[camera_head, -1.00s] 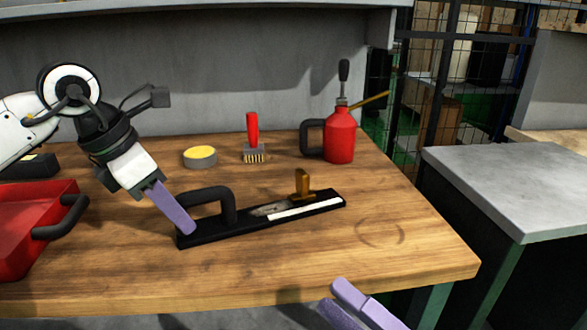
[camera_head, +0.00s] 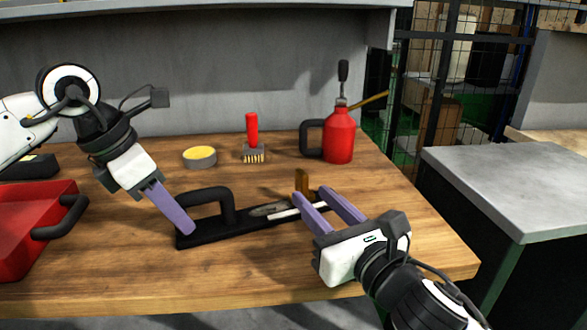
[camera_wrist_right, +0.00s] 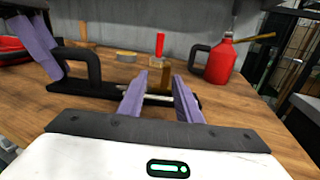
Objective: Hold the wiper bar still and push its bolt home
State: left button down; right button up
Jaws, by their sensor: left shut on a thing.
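The wiper bar (camera_head: 210,237) is a long black bar with an arched black handle, lying on the wooden bench. A white strip runs along its right part. Its bolt has a brass-coloured upright tab (camera_head: 301,181); this tab also shows in the right wrist view (camera_wrist_right: 167,75). My left gripper (camera_head: 188,229) is shut on the handle end of the bar. My right gripper (camera_head: 312,195) is open and empty, its two fingers spread close to the tab. In the right wrist view the tab appears between the fingers, beyond them. The fingers partly hide the bar's right end.
A red oil can (camera_head: 339,135), a red-handled brush (camera_head: 252,138) and a round yellow-topped tin (camera_head: 200,157) stand behind the bar. A red tray (camera_head: 28,247) with black handles is at the left. The bench's front middle is clear.

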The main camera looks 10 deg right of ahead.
jog(key=shift+w+d+h, duration=0.3)
jog(key=shift+w+d, duration=0.1)
jog(key=shift+w, duration=0.35)
jog(key=x, duration=1.1)
jog(key=shift+r, duration=0.1)
grip_shut()
